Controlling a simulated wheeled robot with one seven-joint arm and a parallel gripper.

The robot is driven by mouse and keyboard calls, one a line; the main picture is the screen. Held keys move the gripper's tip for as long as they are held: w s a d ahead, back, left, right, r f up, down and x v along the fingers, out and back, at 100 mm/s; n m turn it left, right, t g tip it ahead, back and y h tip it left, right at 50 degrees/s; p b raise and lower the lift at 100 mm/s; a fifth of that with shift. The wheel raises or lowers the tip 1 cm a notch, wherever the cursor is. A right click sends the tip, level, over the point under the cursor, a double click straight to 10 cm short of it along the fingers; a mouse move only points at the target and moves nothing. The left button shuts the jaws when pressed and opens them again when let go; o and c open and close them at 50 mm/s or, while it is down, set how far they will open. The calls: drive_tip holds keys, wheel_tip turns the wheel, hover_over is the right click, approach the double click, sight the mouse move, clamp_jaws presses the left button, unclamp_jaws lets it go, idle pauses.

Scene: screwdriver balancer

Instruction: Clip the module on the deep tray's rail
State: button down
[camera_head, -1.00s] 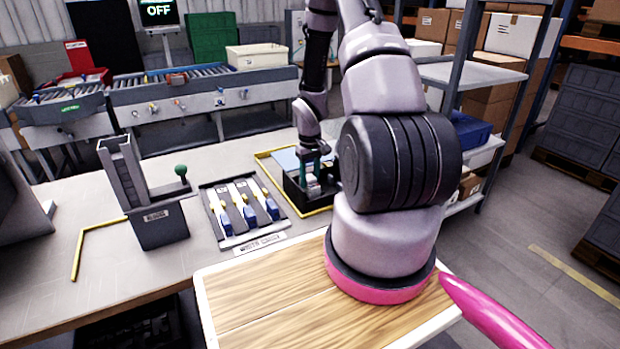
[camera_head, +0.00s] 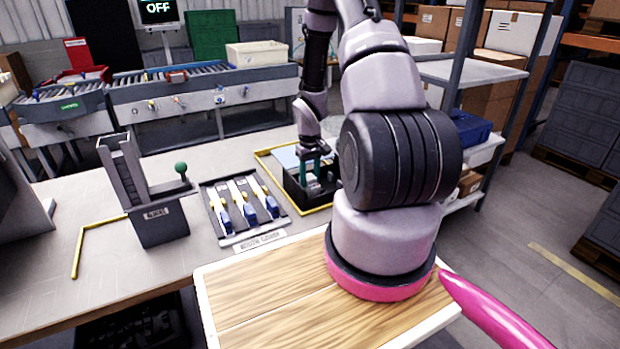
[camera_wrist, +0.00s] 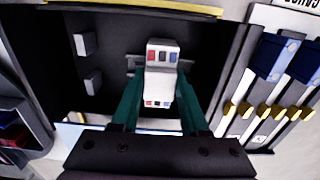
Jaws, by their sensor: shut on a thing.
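The module (camera_wrist: 161,54) is a small white block with red, blue and dark marks on its faces. My gripper (camera_wrist: 161,88) is shut on it, with a green finger on each side. The deep tray (camera_wrist: 215,30) is a dark, walled box; the module is over or inside it in the wrist view. A grey rail piece (camera_wrist: 134,63) shows just behind the module, largely hidden by it. I cannot tell whether the module touches the rail. In the head view my gripper (camera_head: 315,172) reaches down into the tray (camera_head: 294,192), and the module is mostly hidden there.
Two pale blocks (camera_wrist: 88,62) stick out on the tray's left side. A grey dispenser with a green knob (camera_head: 155,200) stands further left. Yellow edging (camera_head: 265,165) borders the tray's spot.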

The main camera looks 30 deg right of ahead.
drive_tip(key=shift+f, duration=0.2)
idle(0.5)
drive_tip(key=shift+c, duration=1.7)
unclamp_jaws()
wheel_tip(320, 180, up, 11)
drive_tip(key=shift+f, duration=0.1)
wheel_tip(320, 180, up, 8)
drive_tip(key=shift+f, duration=0.15)
